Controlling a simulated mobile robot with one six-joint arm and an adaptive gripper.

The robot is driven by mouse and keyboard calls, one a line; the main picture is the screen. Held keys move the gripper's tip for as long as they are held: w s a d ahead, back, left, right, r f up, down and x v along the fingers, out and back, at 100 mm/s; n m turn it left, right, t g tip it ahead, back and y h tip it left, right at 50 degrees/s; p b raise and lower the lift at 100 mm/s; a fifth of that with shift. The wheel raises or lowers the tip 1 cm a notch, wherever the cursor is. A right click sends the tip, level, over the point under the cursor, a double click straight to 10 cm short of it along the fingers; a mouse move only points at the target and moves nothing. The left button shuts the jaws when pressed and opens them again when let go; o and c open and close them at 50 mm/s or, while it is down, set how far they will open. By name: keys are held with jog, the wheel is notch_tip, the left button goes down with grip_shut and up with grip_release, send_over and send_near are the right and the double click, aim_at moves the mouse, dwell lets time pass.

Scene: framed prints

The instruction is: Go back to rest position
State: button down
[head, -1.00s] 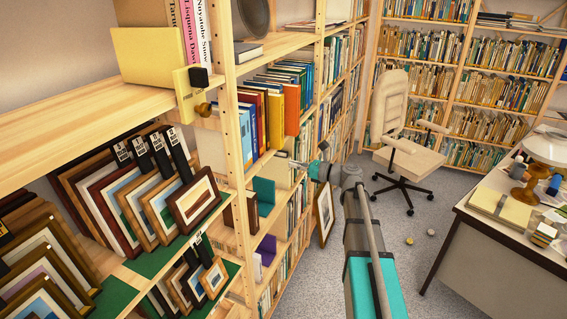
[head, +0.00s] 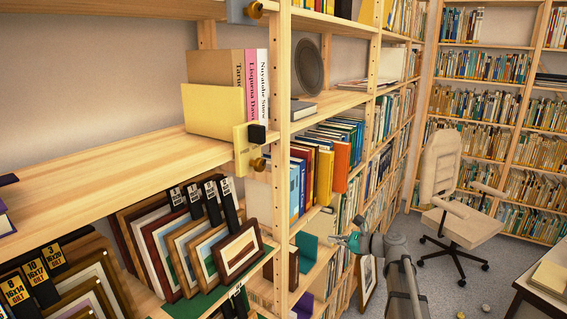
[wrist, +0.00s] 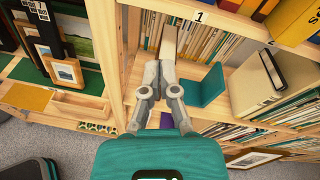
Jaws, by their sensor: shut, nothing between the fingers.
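My gripper (wrist: 159,85) is at the centre of the wrist view, with its two grey fingers together and nothing between them. It hangs in front of the wooden shelf unit, over a shelf with a teal bookend (wrist: 203,86). In the head view my gripper (head: 341,240) is small and partly hidden by my own wrist, near the teal bookend (head: 305,249). Framed prints (head: 238,252) with black label tags stand in slots on the lower left shelf. Some frames (wrist: 68,72) also show at the left of the wrist view.
A yellow bookend (head: 213,112) and several books (head: 256,80) stand on the upper shelf. A desk chair (head: 460,219) stands at the right, and a desk (head: 540,290) is at the lower right edge. A leaning frame (head: 367,278) stands beside the shelf.

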jog(key=s+a+f+n+g+h, duration=0.2)
jog(key=s+f+n+g+h, duration=0.15)
jog(key=s+f+n, duration=0.4)
jog(key=s+a+f+n+g+h, duration=0.3)
jog(key=s+f+n+h, duration=0.25)
jog(key=s+n, duration=0.3)
jog(key=s+d+f+n+g+h, duration=0.1)
jog(key=s+d+f+n+h, duration=0.1)
jog(key=s+d+n+h, duration=0.1)
jog(key=s+n+h, duration=0.1)
jog(key=s+n, duration=0.1)
jog(key=s, duration=0.1)
jog(key=shift+s+d+g+h, duration=0.2)
jog(key=shift+d+g+h, duration=0.05)
jog(key=shift+g+h, duration=0.1)
